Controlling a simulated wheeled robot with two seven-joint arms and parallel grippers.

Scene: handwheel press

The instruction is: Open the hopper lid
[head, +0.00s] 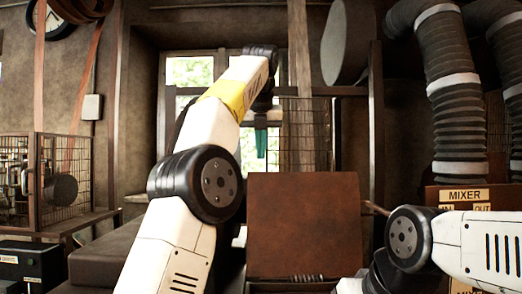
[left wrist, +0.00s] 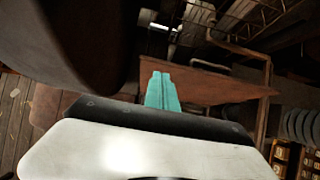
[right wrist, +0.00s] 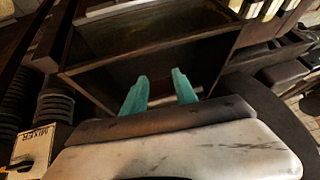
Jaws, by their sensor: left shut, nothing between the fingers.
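The hopper lid (head: 305,225) is a flat reddish-brown panel, seen standing steeply raised in the middle of the head view. In the left wrist view the same brown panel (left wrist: 215,86) spans behind the fingers. My left gripper (head: 261,143) points down above the lid's upper left edge, its teal fingers shut and empty. They also show together in the left wrist view (left wrist: 161,88); contact with the lid cannot be told. My right gripper (right wrist: 160,88) has its teal fingers apart, empty, before a dark open-looking box (right wrist: 165,62). The head view does not show its fingers.
A mixer box (head: 465,195) with "IN" and "OUT" labels stands at the right, below ribbed hoses (head: 450,90). A wire cage (head: 85,180) stands at the left. A window and a mesh panel (head: 305,130) are behind the lid.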

